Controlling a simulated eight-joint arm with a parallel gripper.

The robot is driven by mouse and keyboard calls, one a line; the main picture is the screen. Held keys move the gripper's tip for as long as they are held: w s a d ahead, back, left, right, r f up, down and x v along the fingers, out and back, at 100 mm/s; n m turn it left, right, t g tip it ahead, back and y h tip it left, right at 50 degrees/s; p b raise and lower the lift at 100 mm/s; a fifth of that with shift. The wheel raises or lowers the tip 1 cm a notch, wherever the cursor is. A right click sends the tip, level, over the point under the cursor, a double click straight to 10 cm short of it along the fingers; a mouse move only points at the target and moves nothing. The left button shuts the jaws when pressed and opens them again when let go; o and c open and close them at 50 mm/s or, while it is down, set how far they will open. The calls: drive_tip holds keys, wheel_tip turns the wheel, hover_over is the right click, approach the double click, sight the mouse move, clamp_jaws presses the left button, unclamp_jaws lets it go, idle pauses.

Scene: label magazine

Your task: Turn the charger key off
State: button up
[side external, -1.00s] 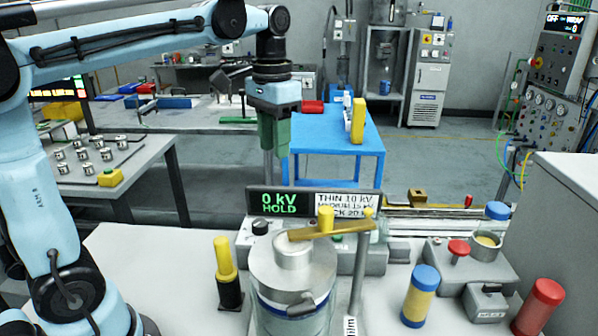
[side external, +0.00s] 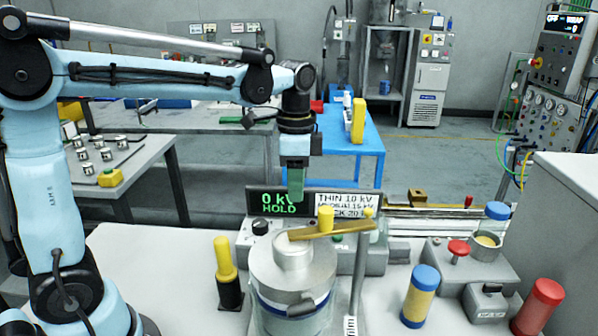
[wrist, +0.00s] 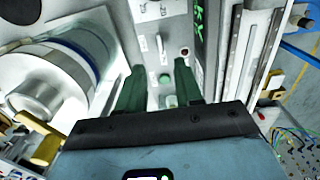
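The charger is a grey box (side external: 246,246) behind the metal drum, with a black display (side external: 280,203) on top reading "0 kV HOLD" in green. A round black knob (side external: 260,227) shows on its front. In the wrist view its grey panel (wrist: 168,20) carries a pale switch-like part (wrist: 159,44), a small dark round control (wrist: 184,51) and green buttons (wrist: 165,78). I cannot tell which is the key.
A yellow-topped black holder (side external: 226,262) is left; blue-capped (side external: 419,300) and red (side external: 540,303) cylinders are right. A white label sign (side external: 347,203) adjoins the display.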

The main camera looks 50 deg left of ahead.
wheel_tip(320, 180, down, 9)
drive_tip(key=shift+r, duration=0.1)
idle(0.3)
clamp_jaws()
